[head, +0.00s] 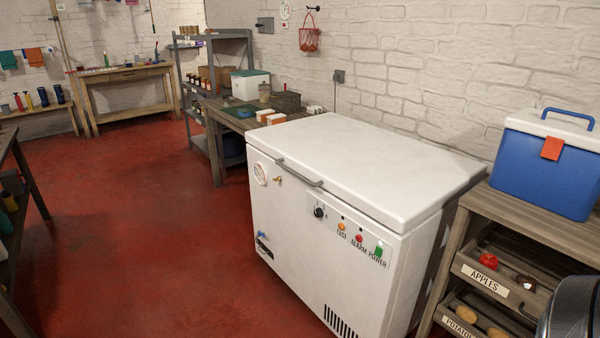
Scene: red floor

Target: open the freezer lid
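A white chest freezer (320,245) stands against the brick wall in the middle of the head view. Its lid (365,165) lies flat and shut on top. A grey bar handle (300,173) sits on the lid's front edge. A key or latch (278,179) shows on the front, below the handle's left end. The front panel carries a dial (319,212) and several coloured lights with labels. Neither gripper is in view; only a dark rounded part, perhaps mine, shows at the lower right corner.
A wooden shelf with bins labelled apples (485,280) and potatoes stands right of the freezer, with a blue cooler (545,165) on top. A wooden table (215,112) with boxes stands behind left. Red floor (150,230) is clear in front of the freezer. A dark table edges in at far left.

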